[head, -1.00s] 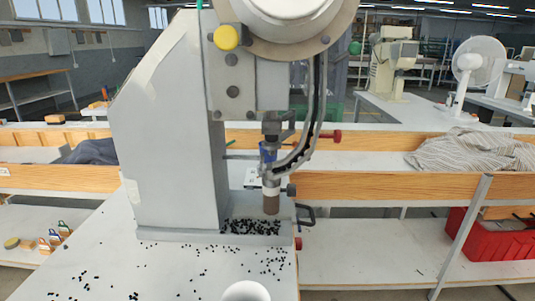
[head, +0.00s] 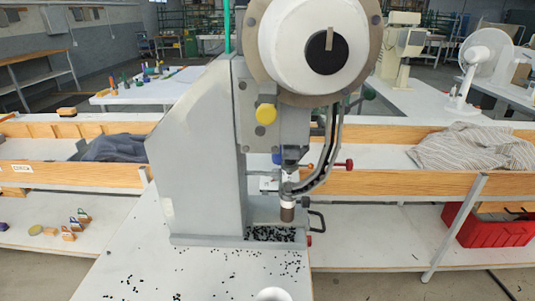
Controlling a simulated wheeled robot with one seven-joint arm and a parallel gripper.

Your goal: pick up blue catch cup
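I cannot make out a blue catch cup for certain. A small blue part (head: 277,157) shows on the grey eyelet press (head: 205,160), beside the upper end of its punch; it is too small to tell whether it is a cup. The punch ends in a brown tip (head: 287,213) above the press base. A white round thing (head: 272,294) is cut off by the bottom edge of the head view; I cannot tell what it is. My gripper is not in view.
Small black eyelets (head: 270,234) lie heaped on the press base and scattered over the white table (head: 150,260). Behind runs a wood-edged bench with a dark cloth (head: 115,148) and a striped cloth (head: 475,147). A red crate (head: 490,215) stands at right.

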